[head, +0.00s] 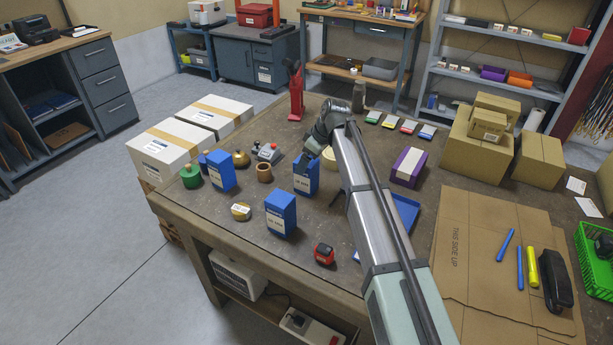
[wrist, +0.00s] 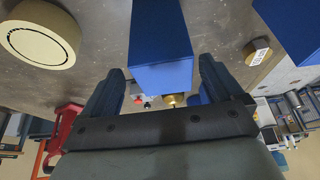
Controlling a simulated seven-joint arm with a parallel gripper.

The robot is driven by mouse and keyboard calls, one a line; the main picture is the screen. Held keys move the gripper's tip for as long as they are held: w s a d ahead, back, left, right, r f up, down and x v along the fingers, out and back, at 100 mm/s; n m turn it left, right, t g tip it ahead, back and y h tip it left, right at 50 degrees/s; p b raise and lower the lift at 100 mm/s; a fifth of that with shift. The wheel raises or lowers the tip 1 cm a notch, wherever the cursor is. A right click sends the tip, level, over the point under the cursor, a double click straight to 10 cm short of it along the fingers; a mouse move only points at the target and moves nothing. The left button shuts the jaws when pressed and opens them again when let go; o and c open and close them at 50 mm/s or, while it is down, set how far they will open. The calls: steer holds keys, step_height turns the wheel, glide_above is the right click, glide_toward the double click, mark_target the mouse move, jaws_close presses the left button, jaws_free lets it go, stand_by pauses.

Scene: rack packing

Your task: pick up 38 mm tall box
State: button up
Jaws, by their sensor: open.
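Three blue boxes with white labels stand upright on the workbench (head: 330,225): one at the left (head: 221,172), one in front (head: 281,215) and one under my gripper (head: 310,150). I cannot read the labels or tell which box is the 38 mm one. In the wrist view, the blue box under my gripper (wrist: 160,48) reaches between the two open fingers (wrist: 158,85), with a gap visible on each side. Another blue box (wrist: 292,25) shows at the upper right of the wrist view. The far part of the box under my gripper is cut off by the frame.
A cream roll (wrist: 40,35) lies near the gripped side in the wrist view. Brass parts (head: 264,172), a red tape measure (head: 324,253), a purple box (head: 408,166) and a blue tray (head: 402,212) stand around. Bare bench lies between the front box and the tape measure.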

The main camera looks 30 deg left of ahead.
steer(key=shift+s+x, duration=0.2)
steer(key=shift+x, duration=2.4)
steer(key=shift+d+f, duration=0.1)
steer(key=shift+d, duration=0.05)
steer(key=c, duration=1.3)
